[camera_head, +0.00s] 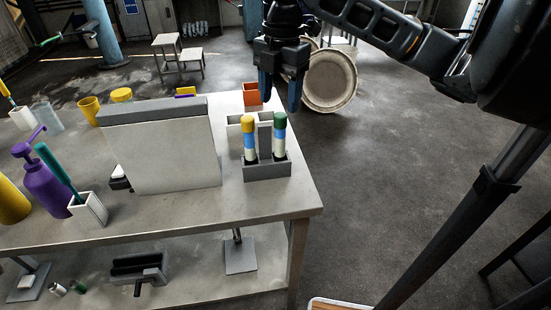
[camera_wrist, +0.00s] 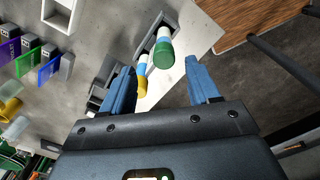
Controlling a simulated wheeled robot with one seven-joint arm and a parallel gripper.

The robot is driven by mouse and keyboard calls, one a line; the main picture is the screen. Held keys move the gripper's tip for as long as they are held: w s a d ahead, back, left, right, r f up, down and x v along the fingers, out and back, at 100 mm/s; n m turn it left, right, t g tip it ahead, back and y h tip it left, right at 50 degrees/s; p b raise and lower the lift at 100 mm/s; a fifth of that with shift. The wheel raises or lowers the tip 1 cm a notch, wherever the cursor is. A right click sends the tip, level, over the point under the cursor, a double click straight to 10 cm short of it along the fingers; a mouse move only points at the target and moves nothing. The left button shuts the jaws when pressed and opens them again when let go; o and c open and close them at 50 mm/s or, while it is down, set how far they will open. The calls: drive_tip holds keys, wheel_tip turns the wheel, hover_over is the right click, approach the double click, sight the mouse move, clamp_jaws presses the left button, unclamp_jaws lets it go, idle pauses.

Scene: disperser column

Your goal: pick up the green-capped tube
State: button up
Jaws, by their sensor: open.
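The green-capped tube (camera_head: 279,134) stands upright in a grey rack (camera_head: 268,172) near the right end of the table. A yellow-capped tube (camera_head: 249,138) stands in the same rack to its left. My gripper (camera_head: 281,92) is open and empty, above and slightly behind the tubes in the head view. In the wrist view the green-capped tube (camera_wrist: 164,47) lies ahead of and between the two blue fingers of my gripper (camera_wrist: 162,78), apart from both. The yellow-capped tube (camera_wrist: 142,75) is close to the left finger there.
The table (camera_head: 190,208) has a large grey box-like panel (camera_head: 160,150) left of the rack. An orange container (camera_head: 251,94) stands behind the rack. A purple pump bottle (camera_head: 52,182), a white cup (camera_head: 88,210) and yellow containers stand at the left. Floor right of the table is open.

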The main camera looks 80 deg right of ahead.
sight(280, 133)
drive_tip(key=shift+s+d+f, duration=0.1)
drive_tip(key=shift+s+f, duration=0.1)
drive_tip(key=shift+f, duration=0.45)
drive_tip(key=shift+s+d+f, duration=0.1)
drive_tip(key=shift+s+f, duration=0.1)
drive_tip(key=shift+f, duration=0.4)
drive_tip(key=f, duration=0.7)
drive_tip(key=shift+w+a+f, duration=0.1)
drive_tip(key=shift+w+a, duration=0.15)
drive_tip(key=shift+a, duration=0.1)
drive_tip(key=shift+c, duration=0.2)
clamp_jaws()
